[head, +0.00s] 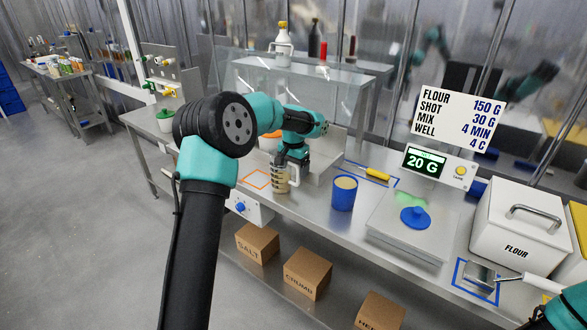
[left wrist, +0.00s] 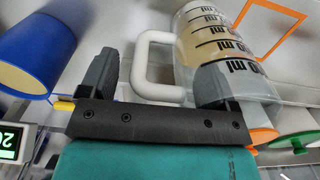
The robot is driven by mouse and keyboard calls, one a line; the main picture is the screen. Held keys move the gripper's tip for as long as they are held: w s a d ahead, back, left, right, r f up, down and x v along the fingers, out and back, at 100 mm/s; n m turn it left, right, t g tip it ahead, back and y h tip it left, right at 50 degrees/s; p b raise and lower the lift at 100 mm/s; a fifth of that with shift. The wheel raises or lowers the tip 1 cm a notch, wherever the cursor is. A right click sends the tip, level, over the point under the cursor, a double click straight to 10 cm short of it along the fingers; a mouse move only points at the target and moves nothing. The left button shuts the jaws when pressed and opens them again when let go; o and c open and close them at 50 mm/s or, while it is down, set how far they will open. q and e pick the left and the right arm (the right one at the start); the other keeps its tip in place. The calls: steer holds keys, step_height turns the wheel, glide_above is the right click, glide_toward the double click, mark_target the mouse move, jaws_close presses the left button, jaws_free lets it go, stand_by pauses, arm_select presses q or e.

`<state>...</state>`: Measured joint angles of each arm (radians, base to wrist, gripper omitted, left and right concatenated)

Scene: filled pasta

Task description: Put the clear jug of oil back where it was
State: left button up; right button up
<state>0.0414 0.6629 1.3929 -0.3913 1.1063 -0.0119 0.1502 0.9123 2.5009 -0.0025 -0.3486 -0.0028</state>
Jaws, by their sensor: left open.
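The clear jug (head: 280,180) with black ml markings and pale yellow oil stands on the steel bench, its white handle (head: 295,176) toward the right. An orange outlined square (head: 257,178) lies on the bench just left of the jug. My left gripper (head: 292,163) is open at the jug's handle side. In the left wrist view the jug (left wrist: 222,42) is close ahead, and its handle (left wrist: 150,72) shows between the spread fingers (left wrist: 158,75). Contact with the handle cannot be told. My right gripper (head: 540,318) is only partly in view at the lower right corner.
A blue cup (head: 343,193) stands right of the jug. Beyond it are a scale (head: 385,235) with a blue knobbed lid (head: 415,217), a yellow-handled tool (head: 367,172), a flour bin (head: 505,235) and a metal scoop (head: 480,275).

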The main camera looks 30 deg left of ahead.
arm_select(q)
step_height(320, 180, up, 12)
steer(key=shift+r, duration=0.15)
stand_by(0.4)
